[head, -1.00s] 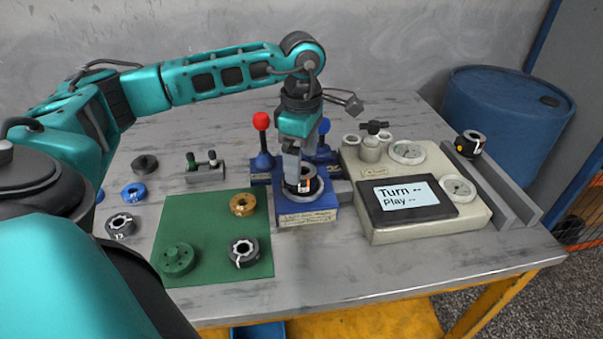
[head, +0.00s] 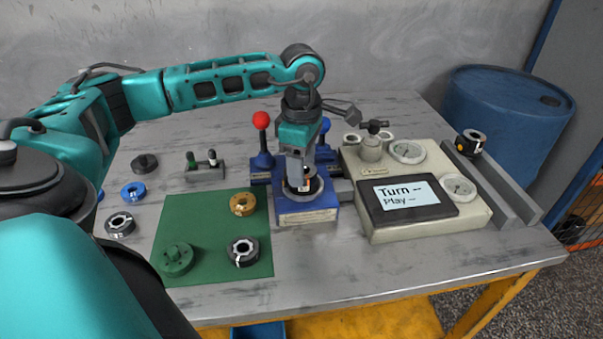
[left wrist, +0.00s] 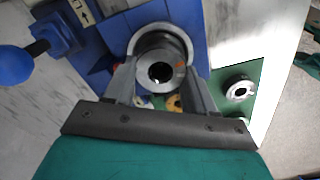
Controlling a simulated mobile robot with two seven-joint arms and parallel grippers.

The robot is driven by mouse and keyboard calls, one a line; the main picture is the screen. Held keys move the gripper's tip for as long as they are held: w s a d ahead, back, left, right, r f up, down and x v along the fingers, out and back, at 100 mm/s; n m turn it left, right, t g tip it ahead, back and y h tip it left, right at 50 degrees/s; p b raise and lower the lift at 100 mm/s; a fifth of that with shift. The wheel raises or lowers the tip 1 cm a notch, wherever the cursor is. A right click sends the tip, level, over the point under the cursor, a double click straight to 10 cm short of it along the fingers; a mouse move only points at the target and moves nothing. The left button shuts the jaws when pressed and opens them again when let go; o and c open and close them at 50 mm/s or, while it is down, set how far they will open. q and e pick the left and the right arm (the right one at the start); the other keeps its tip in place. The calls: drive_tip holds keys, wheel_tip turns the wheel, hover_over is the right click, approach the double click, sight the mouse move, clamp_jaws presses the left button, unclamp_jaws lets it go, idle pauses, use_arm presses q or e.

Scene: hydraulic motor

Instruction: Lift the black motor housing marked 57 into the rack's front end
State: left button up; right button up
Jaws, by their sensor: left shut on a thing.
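A black motor housing (left wrist: 156,53) with an orange mark stands in the round seat of the blue fixture (head: 307,215). Its number cannot be read here. My left gripper (head: 298,184) points down at the fixture and is shut on this housing, with one finger on each side in the left wrist view. In the head view the fingers hide much of the housing. The rack (head: 497,190) is a grey channel at the right of the table. Another black housing (head: 471,145) with a yellow dot sits at its far end; its front end is empty. My right gripper is not in view.
A cream console (head: 425,225) with a screen, gauges and a valve stands between fixture and rack. Red-knobbed (head: 262,121) and blue-knobbed levers rise behind the fixture. A green mat (head: 210,220) with several round parts lies left.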

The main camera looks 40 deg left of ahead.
use_arm(q)
clamp_jaws()
drive_tip(key=shift+r, duration=0.1)
wheel_tip(320, 180, up, 20)
drive_tip(key=p, duration=0.4)
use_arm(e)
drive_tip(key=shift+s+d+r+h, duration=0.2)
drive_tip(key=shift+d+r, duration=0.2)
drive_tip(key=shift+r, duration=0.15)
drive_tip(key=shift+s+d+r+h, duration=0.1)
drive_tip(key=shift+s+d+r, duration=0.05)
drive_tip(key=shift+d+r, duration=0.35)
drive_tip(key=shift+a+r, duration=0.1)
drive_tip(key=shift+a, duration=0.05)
use_arm(q)
drive_tip(key=shift+r+p, duration=2.4)
drive_tip(key=shift+p, duration=0.2)
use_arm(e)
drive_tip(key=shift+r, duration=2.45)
use_arm(q)
drive_tip(key=shift+w+f, duration=0.1)
